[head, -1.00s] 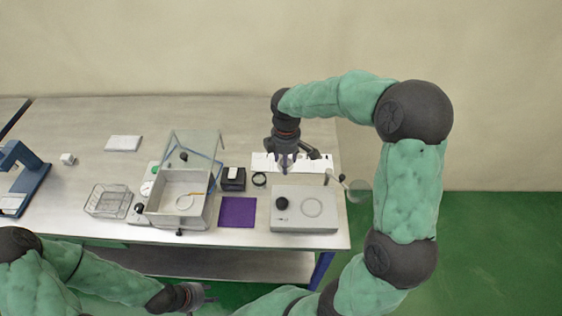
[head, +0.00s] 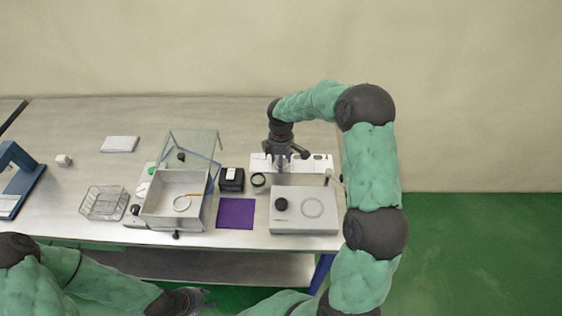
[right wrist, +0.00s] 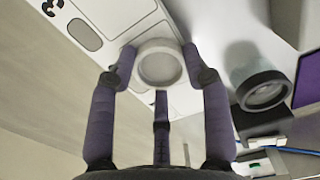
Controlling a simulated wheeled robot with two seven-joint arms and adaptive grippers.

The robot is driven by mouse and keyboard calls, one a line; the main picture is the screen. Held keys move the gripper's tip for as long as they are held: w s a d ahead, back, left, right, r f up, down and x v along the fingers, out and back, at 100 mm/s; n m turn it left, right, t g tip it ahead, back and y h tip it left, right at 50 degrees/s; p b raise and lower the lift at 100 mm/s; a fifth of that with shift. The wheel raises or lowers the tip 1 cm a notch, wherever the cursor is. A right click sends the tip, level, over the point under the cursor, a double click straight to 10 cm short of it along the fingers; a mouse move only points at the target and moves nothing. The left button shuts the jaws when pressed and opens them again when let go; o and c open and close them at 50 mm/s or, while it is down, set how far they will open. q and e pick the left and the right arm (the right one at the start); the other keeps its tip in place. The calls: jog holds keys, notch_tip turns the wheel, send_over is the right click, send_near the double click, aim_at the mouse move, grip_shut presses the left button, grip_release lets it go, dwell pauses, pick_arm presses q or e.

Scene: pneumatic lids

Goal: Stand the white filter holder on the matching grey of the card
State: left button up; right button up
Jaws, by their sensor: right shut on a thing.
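The white filter holder (right wrist: 160,65) is a round ring-shaped piece between the fingertips of my right gripper (right wrist: 159,68), which is shut on it. In the head view my right gripper (head: 279,164) is over the white card (head: 318,163) and hides part of it. The card also shows in the right wrist view (right wrist: 118,43), with rounded grey patches and a printed 3. The holder is over the card; whether it touches it I cannot tell. My left gripper (head: 206,300) is low at the front, below the table edge, its fingers too small to judge.
A dark-rimmed ring (head: 259,181) stands close left of the card, beside a black box (head: 232,179). A grey box with a knob (head: 330,224) and a purple mat (head: 236,213) lie in front. An open-lidded tray (head: 160,210) and wire basket (head: 102,202) stand left.

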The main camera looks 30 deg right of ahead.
jog(key=shift+r, duration=0.1)
jog(key=shift+f, duration=0.2)
jog(key=o, duration=1)
jog(key=shift+r, duration=0.15)
notch_tip(320, 180, up, 12)
jog(key=shift+r+p, duration=0.1)
jog(key=shift+p, duration=1.05)
